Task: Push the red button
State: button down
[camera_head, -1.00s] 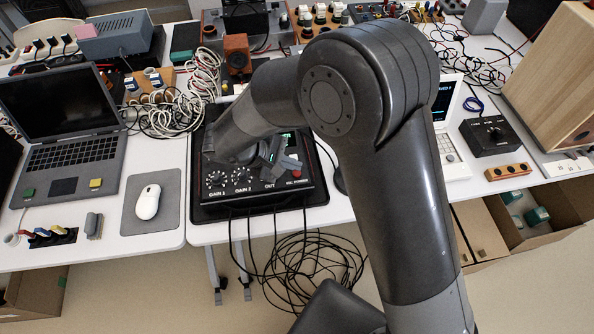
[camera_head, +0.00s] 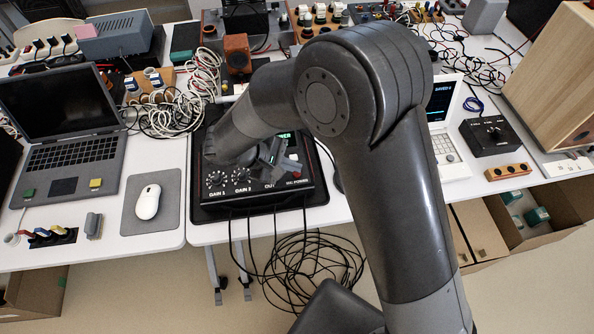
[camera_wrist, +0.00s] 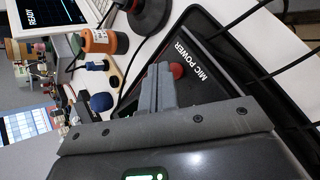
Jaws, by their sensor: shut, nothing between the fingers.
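A black control box (camera_head: 311,160) with GAIN 1 and GAIN 2 knobs stands on the white table in the head view. Its MIC POWER face (camera_wrist: 215,82) shows in the wrist view. The red button (camera_wrist: 178,71) is a round red cap beside the MIC POWER label, just right of my fingertips in the wrist view. In the head view only a little red shows near my fingers. My gripper (camera_head: 284,163) is shut and empty, low over the box's right part; it also shows in the wrist view (camera_wrist: 158,70). I cannot tell whether the fingers touch the button.
A laptop (camera_head: 65,155) and a white mouse (camera_head: 148,201) stand left of the box. A white device with a screen (camera_head: 452,155) and a black dial box (camera_head: 490,137) are to the right. Loose cables (camera_head: 300,270) hang below the table edge.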

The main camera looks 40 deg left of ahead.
jog(key=shift+f, duration=0.5)
dwell(0.7)
jog(key=shift+r, duration=0.95)
jog(key=shift+r, duration=3)
